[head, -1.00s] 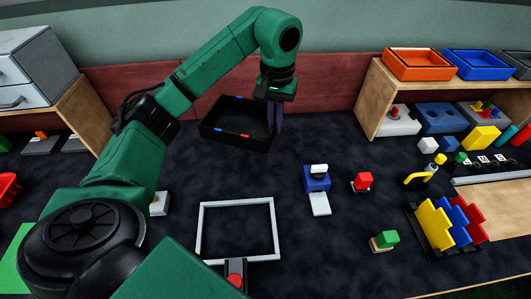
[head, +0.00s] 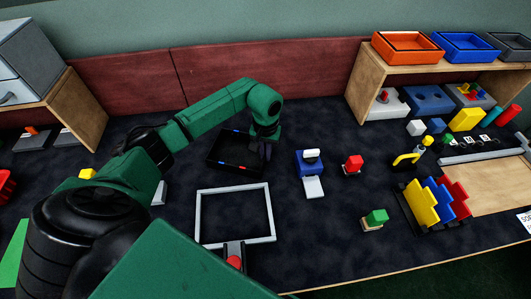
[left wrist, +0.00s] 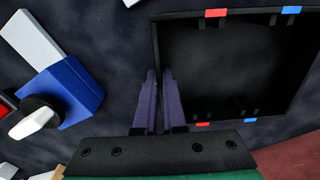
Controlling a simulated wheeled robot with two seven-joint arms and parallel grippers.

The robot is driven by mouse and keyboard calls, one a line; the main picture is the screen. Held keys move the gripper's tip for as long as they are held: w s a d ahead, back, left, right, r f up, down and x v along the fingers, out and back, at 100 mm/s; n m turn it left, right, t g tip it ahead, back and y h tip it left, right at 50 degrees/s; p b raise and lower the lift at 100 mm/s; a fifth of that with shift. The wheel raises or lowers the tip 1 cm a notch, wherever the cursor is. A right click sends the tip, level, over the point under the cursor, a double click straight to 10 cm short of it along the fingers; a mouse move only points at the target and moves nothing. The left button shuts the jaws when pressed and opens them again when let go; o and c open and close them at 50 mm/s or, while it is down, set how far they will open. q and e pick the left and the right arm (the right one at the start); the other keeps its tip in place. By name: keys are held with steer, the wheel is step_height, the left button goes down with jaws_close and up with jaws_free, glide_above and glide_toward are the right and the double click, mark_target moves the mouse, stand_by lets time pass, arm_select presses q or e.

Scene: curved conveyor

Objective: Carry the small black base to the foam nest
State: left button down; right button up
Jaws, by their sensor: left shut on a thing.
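The black base (head: 228,168) is a shallow open dark box with small red and blue marks on its rim. It also shows in the left wrist view (left wrist: 235,60). My left gripper (head: 262,152) is shut on its right-hand wall in the head view; in the left wrist view the purple fingers (left wrist: 160,78) straddle that wall. I cannot tell whether its underside touches the table. I cannot clearly make out a foam nest; a pale grey square frame (head: 272,215) lies in front of the base, with dark surface inside. My right gripper is not in view.
A blue block with a black-and-white knob (head: 310,165) stands right of the base, with a red-topped piece (head: 352,165) beyond. A grey-red clamp-like piece (head: 234,258) is at the frame's front edge. A wooden shelf (head: 360,85) is at back right.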

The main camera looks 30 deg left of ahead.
arm_select(q)
steer(key=c, duration=1)
jaws_free()
